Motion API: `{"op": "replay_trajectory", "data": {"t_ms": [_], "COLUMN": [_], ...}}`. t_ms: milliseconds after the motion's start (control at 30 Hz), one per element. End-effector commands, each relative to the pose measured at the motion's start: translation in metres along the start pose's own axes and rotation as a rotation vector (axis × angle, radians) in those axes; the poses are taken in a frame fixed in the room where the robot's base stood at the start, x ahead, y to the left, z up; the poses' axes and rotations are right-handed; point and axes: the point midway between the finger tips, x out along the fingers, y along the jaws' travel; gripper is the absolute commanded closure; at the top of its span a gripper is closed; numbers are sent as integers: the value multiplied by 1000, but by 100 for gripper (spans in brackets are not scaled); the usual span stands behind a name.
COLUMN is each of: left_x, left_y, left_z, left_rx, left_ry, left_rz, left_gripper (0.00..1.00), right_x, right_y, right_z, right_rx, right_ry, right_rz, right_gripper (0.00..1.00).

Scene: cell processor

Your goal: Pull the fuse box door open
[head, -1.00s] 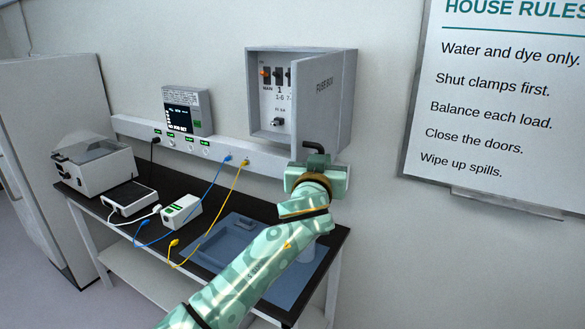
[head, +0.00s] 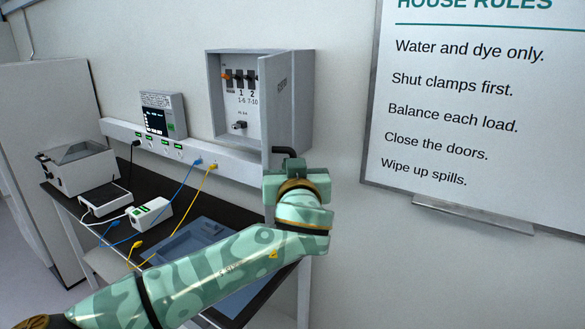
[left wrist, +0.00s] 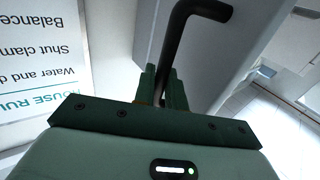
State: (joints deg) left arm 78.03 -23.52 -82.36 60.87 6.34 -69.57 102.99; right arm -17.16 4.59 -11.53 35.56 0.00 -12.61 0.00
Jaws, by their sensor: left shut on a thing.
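The grey fuse box (head: 228,95) is on the wall, with its switches showing inside. Its door (head: 290,95) is hinged on the right and stands partly open, swung out from the box. A black bent handle (head: 285,152) sticks out at the door's lower edge; it shows large in the left wrist view (left wrist: 172,50). My left gripper (head: 290,172) is at this handle, and its green fingers (left wrist: 162,88) are shut on it in the left wrist view. The fingertips are partly hidden in the head view. My right gripper is not in view.
Below is a black bench (head: 150,186) with a white lidded machine (head: 78,170), small white boxes and a blue tray (head: 185,243). Blue and yellow cables hang from the wall rail (head: 228,168). A house rules board (head: 450,120) is to the right, with clear wall between.

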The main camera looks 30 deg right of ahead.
Motion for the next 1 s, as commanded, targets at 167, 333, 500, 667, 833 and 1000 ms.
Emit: {"op": "replay_trajectory", "data": {"t_ms": [167,333,500,667,833,1000], "left_x": [1,1,0,-10,-41,-85], "left_y": [-3,-2,-1,0,1,-1], "left_z": [-6,-4,-3,1,3,3], "left_rx": [2,2,1,-1,-6,-8], "left_ry": [10,8,5,1,0,0], "left_rz": [-6,-5,-3,1,4,0], "left_gripper": [100,82,82,82,82,82], "right_x": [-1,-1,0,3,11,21], "right_y": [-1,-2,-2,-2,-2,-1], "right_z": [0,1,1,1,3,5], "right_rx": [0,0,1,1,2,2], "right_ry": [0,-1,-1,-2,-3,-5], "right_rz": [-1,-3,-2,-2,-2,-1], "right_gripper": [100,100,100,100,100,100]}}
